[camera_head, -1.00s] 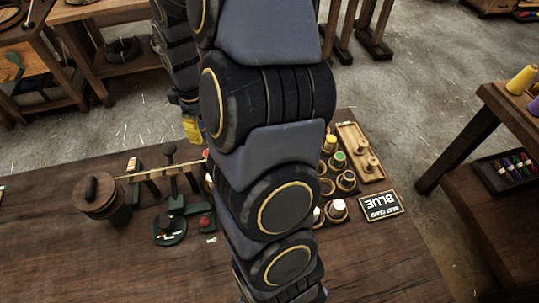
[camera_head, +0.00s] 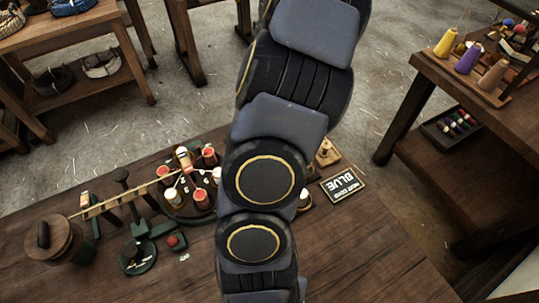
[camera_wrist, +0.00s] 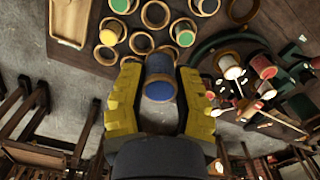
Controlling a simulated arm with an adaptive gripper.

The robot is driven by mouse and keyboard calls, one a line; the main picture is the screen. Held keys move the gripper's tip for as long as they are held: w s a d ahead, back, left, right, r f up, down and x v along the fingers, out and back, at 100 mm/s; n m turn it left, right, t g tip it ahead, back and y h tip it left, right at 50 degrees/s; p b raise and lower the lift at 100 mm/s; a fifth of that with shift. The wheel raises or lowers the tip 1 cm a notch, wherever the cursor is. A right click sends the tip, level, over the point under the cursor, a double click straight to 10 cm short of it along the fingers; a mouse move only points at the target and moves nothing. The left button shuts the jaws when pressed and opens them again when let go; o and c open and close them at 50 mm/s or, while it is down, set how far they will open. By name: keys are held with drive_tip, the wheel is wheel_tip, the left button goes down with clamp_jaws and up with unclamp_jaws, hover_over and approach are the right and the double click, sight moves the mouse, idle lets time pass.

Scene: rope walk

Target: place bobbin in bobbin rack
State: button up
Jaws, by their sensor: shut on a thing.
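My gripper (camera_wrist: 160,78) is shut on a bobbin (camera_wrist: 160,90) with a blue end, held between its yellow fingers in the wrist view. The bobbin rack shows beyond the fingertips as several wooden rings. Some rings hold bobbins, including a yellow-topped one (camera_wrist: 184,34), a green-topped one (camera_wrist: 111,34) and a white one (camera_wrist: 207,4). Other rings look empty, such as one ring (camera_wrist: 141,43) and another (camera_wrist: 156,14). The gap between the held bobbin and the rings is unclear. In the head view my arm hides the gripper, the held bobbin and most of the rack.
A round stand with red and white bobbins (camera_head: 202,197) and strands stands left of my arm. A sign reading BLUE (camera_head: 343,185) and a wooden tray with pegs (camera_head: 328,152) lie to the right. The table's front left is fairly clear.

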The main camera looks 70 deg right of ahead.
drive_tip(key=shift+f, duration=0.5)
drive_tip(key=shift+d+f, duration=0.2)
drive_tip(key=d+f, duration=0.1)
drive_tip(key=d, duration=0.1)
drive_tip(key=w+d+f, duration=0.1)
drive_tip(key=d, duration=0.2)
drive_tip(key=w+d+f, duration=0.1)
drive_tip(key=d, duration=0.1)
drive_tip(key=shift+w+d+f, duration=0.1)
drive_tip(key=shift+d+f, duration=0.3)
drive_tip(key=d+f, duration=0.2)
drive_tip(key=w+d+f, duration=0.1)
drive_tip(key=d+f, duration=0.1)
drive_tip(key=f, duration=0.1)
drive_tip(key=shift+d+f, duration=0.25)
drive_tip(key=shift+d, duration=0.15)
drive_tip(key=shift+w+d+f, duration=0.15)
drive_tip(key=shift+d+f, duration=0.05)
drive_tip(key=shift+f, duration=1.6)
drive_tip(key=shift+f, duration=0.15)
drive_tip(key=o, duration=0.9)
